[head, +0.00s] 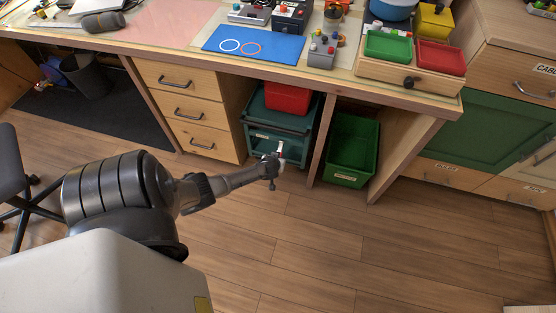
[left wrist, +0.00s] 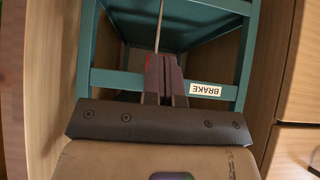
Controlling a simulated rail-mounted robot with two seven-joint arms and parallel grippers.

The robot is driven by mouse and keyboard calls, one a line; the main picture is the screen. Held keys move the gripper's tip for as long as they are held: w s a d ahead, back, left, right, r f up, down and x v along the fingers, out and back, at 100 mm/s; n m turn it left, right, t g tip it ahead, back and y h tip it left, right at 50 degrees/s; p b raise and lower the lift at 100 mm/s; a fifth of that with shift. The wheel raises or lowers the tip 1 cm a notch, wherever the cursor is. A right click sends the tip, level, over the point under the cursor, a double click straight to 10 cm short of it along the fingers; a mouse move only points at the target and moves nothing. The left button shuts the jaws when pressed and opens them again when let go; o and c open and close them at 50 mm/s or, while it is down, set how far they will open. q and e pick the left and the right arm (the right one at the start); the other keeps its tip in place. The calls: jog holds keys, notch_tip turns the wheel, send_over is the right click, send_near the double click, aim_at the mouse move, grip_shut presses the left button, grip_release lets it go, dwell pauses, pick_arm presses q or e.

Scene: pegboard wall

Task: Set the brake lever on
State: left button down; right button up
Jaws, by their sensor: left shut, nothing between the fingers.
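The teal cart (head: 256,142) stands under the desk, with a white BRAKE label on its frame (left wrist: 205,90), upside down in the left wrist view. My left gripper (head: 277,162) is at the cart's front, and its closed fingers (left wrist: 164,62) lie over the frame bar just beside the label. They are shut with nothing between them. A sliver of red (left wrist: 149,66) shows at the fingers' edge, probably part of the brake lever; the fingers hide the rest, so its position cannot be told. A thin grey rod (left wrist: 158,25) extends beyond the fingertips. My right gripper is not in view.
A red bin (head: 287,99) sits on the cart. Wooden drawers (head: 190,105) stand left of it and a desk panel (head: 322,140) right of it, then a green crate (head: 352,150). The desk top overhangs the cart. The floor in front is clear.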

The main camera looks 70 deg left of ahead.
pick_arm(q)
jog(key=shift+s+r, duration=0.1)
jog(key=shift+r, duration=0.05)
jog(key=s+d+r+p, duration=0.6)
jog(key=d+p, duration=0.3)
jog(key=shift+s+r, duration=0.25)
jog(key=shift+r, duration=0.15)
